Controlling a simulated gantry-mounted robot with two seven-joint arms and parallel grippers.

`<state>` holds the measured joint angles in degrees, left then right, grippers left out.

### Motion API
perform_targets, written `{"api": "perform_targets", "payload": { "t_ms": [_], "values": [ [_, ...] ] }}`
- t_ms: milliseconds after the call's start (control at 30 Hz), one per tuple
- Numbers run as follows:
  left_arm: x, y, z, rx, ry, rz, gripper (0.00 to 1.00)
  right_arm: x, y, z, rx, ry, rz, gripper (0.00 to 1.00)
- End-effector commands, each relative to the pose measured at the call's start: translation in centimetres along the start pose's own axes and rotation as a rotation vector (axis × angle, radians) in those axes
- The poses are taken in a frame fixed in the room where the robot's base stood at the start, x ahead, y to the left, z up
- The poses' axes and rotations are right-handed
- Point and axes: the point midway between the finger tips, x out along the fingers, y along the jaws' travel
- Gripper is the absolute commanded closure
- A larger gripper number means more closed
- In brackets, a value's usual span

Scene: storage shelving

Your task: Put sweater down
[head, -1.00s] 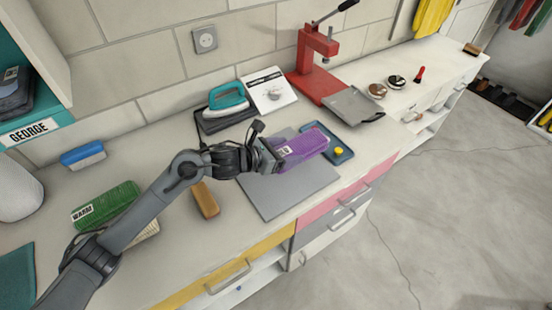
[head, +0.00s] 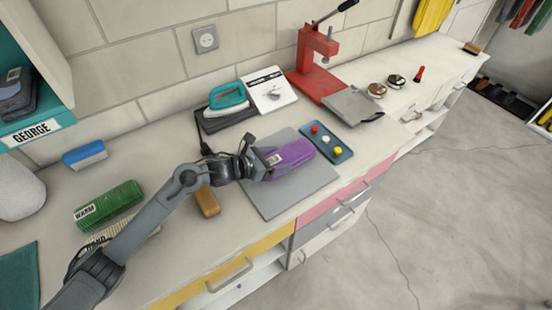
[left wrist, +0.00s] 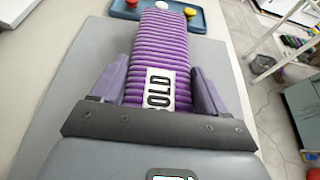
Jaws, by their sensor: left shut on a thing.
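The purple folded sweater (head: 289,158) is over the grey mat (head: 275,204) on the counter. It has a white label ending in "OLD", seen in the left wrist view (left wrist: 160,90). My left gripper (head: 264,164) is shut on the near end of the sweater, with a finger on each side of it. I cannot tell whether the sweater's underside touches the mat. My right gripper is not in view.
A blue tray (head: 341,154) with red, white and yellow round pieces lies just right of the mat. A teal iron (head: 227,101) and a red press (head: 316,65) stand behind. A tan block (head: 207,202), green sweater (head: 110,204) and blue brush (head: 84,154) lie left.

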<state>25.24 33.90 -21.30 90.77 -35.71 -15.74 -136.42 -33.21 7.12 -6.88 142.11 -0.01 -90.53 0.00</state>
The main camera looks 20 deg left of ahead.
Motion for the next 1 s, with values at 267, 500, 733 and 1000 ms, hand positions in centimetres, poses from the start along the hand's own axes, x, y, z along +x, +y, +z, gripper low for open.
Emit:
{"api": "perform_targets", "payload": {
  "t_ms": [267,500,733,1000],
  "values": [
    [0.1,0.0,-0.2,0.001,0.000,0.001,0.18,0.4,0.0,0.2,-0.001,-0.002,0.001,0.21],
    [0.1,0.0,-0.2,0.000,0.000,0.000,0.00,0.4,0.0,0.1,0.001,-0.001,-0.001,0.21],
    [0.0,0.0,0.1,0.000,0.000,0.000,0.00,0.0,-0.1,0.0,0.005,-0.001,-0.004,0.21],
    [-3.2,0.1,-0.1,0.005,0.003,0.001,0.00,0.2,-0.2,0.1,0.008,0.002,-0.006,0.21]
  ]
}}
